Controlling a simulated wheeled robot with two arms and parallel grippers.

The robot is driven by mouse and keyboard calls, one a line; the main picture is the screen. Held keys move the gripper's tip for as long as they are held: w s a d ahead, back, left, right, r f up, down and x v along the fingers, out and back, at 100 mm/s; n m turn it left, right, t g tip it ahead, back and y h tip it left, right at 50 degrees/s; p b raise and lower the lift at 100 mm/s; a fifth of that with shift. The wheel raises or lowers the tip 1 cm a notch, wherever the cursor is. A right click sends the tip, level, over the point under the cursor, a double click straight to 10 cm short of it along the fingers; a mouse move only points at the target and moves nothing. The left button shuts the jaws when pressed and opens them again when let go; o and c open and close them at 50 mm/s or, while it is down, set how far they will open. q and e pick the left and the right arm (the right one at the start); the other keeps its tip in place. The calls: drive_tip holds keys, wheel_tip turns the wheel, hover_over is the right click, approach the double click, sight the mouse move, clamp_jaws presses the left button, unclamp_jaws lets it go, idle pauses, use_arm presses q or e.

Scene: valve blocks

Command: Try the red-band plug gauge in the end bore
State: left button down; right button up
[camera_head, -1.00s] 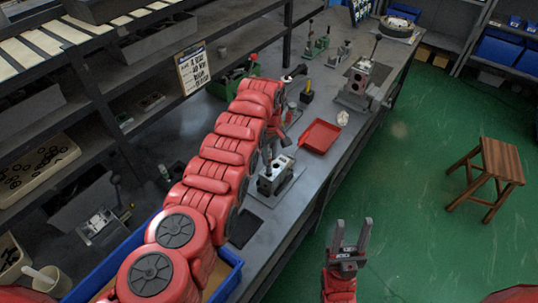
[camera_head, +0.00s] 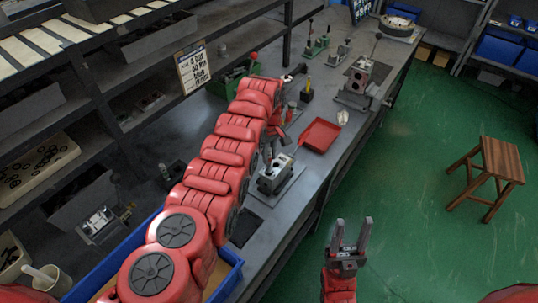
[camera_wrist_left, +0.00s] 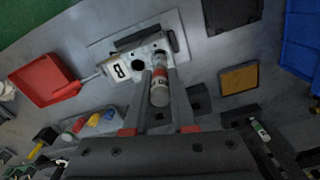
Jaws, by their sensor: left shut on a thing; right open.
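The valve block (camera_head: 274,177) is a pale metal block on a flat plate on the bench. In the left wrist view the block (camera_wrist_left: 118,69) carries a "B" label and shows a dark bore on top. My left gripper (camera_head: 268,157) is over it, mostly behind my arm. In the left wrist view my left gripper (camera_wrist_left: 160,76) is shut on the red-band plug gauge (camera_wrist_left: 159,92), a grey cylinder with a red ring. Its far end meets the block's top beside the dark bore; I cannot tell whether it is inside a bore. My right gripper (camera_head: 354,222) is open and empty, off the bench.
A red tray (camera_head: 320,135) lies beyond the block. A second machined fixture (camera_head: 362,82) stands farther along the bench. A blue bin (camera_head: 232,278) is at the near end. A wooden stool (camera_head: 488,172) stands on the green floor. Shelves line the left.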

use_arm(q)
drive_tip(key=shift+f+b, duration=0.55)
drive_tip(key=shift+f, duration=0.05)
idle(0.3)
drive_tip(key=shift+r, duration=0.1)
idle(0.9)
drive_tip(key=shift+r+p, duration=0.45)
drive_tip(key=shift+r, duration=0.1)
drive_tip(key=shift+b, duration=0.35)
idle(0.8)
drive_tip(key=shift+f+b, duration=0.5)
drive_tip(key=shift+f, duration=0.15)
drive_tip(key=shift+r, duration=0.2)
idle(1.0)
